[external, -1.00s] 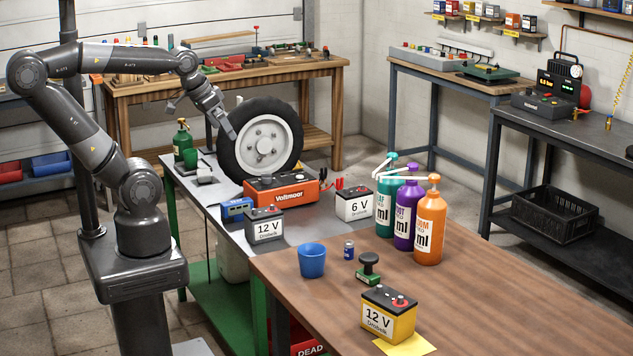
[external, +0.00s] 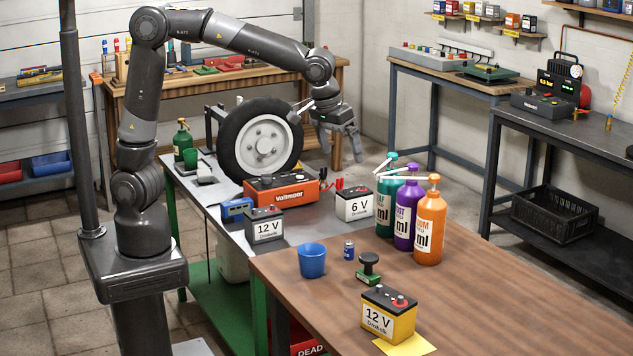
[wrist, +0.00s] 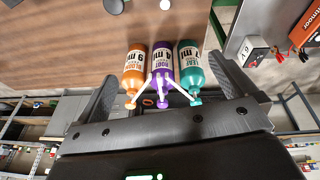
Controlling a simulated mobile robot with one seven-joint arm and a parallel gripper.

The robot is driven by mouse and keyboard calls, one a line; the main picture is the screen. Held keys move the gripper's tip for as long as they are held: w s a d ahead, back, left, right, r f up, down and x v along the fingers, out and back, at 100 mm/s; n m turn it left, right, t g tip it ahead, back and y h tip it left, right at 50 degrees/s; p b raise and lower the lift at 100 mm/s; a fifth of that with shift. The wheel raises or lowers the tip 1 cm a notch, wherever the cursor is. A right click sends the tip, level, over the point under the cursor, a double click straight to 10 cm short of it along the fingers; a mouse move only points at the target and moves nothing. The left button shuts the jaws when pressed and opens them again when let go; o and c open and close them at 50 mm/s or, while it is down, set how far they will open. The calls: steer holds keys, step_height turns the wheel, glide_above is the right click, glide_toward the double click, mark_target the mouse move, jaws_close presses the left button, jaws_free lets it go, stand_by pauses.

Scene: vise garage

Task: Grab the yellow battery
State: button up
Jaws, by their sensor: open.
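The yellow battery (external: 388,314) has a dark top and a "12 V" label. It stands upright at the front of the brown wooden table, partly over a yellow paper sheet. My gripper (external: 346,164) is in the air above the back of the tables, behind the pump bottles and well away from the battery. Its fingers are apart and empty. In the wrist view my gripper (wrist: 165,95) shows its two fingers spread wide, with the bottles seen between them. The yellow battery cannot be made out in the wrist view.
Orange (external: 430,228), purple (external: 408,213) and teal (external: 386,205) pump bottles stand at the table's back edge. White (external: 355,205) and grey (external: 265,226) batteries and a red Voltmoor box (external: 281,190) are farther back.

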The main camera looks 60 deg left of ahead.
steer(key=s+d+f, duration=0.1)
steer(key=d+f, duration=0.3)
steer(key=d, duration=0.5)
steer(key=s+d+f, duration=0.1)
steer(key=d+f, duration=0.2)
steer(key=d, duration=0.6)
steer(key=t+y, duration=0.1)
glide_toward(389, 298)
step_height(389, 298, down, 2)
steer(key=x, duration=1.1)
steer(key=shift+w+a, duration=0.1)
steer(key=shift+w, duration=0.15)
steer(key=shift+r, duration=0.1)
steer(key=shift+c, duration=0.3)
steer(key=shift+r, duration=0.1)
steer(key=c, duration=1.3)
steer(key=shift+r, duration=0.15)
